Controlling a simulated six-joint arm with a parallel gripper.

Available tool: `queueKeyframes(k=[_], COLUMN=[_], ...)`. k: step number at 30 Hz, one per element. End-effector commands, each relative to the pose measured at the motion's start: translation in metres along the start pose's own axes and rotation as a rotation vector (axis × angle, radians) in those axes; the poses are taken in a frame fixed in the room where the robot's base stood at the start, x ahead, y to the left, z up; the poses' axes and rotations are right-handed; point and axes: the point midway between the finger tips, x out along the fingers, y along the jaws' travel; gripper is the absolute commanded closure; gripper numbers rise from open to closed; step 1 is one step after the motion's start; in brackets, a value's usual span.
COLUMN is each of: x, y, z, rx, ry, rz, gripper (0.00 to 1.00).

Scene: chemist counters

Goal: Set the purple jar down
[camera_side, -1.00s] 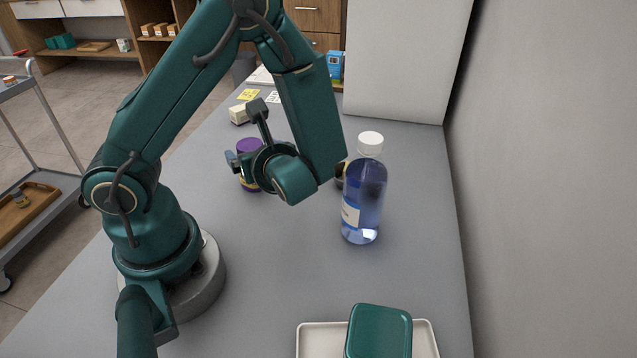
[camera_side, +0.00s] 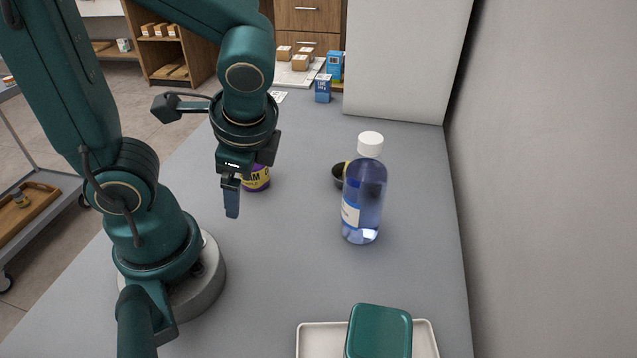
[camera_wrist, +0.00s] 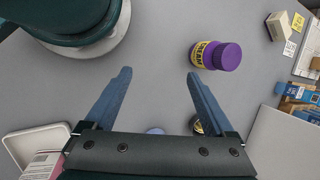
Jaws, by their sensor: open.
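The purple jar (camera_side: 258,179) has a yellow label band and stands on the grey counter (camera_side: 300,230). In the side view my gripper (camera_side: 232,205) hangs in front of it and hides much of it. In the wrist view the purple jar (camera_wrist: 213,56) is apart from the fingers, beyond the right fingertip. My gripper (camera_wrist: 160,75) has its two blue fingers spread wide, with only bare counter between the tips.
A clear bottle with a white cap (camera_side: 364,190) stands to the right, with a small black container (camera_side: 339,175) behind it. A tray (camera_side: 425,340) with a green box (camera_side: 380,330) is at the front. Boxes (camera_side: 323,88) stand at the back.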

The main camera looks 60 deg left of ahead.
Motion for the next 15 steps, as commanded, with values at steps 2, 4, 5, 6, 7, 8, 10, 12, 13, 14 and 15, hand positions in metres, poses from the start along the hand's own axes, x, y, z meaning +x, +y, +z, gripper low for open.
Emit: queueKeyframes(k=[2, 4, 5, 6, 7, 8, 10, 12, 13, 14, 15], x=[-0.013, -0.025, -0.031, -0.038, -0.043, -0.048, -0.058, -0.066, -0.069, -0.071, -0.073], y=[0.005, 0.008, 0.009, 0.009, 0.009, 0.009, 0.007, 0.006, 0.005, 0.005, 0.004], z=[-0.007, -0.014, -0.017, -0.021, -0.023, -0.026, -0.030, -0.033, -0.034, -0.034, -0.035], rx=[-0.180, -0.324, -0.380, -0.452, -0.500, -0.545, -0.632, -0.694, -0.713, -0.728, -0.742], ry=[0.138, 0.250, 0.297, 0.356, 0.396, 0.435, 0.512, 0.568, 0.586, 0.601, 0.615], rz=[0.055, 0.100, 0.118, 0.139, 0.154, 0.168, 0.194, 0.212, 0.218, 0.223, 0.227], gripper=[0.11, 0.11, 0.11, 0.11, 0.11, 0.11, 0.11, 0.11, 0.11, 0.11, 0.11])
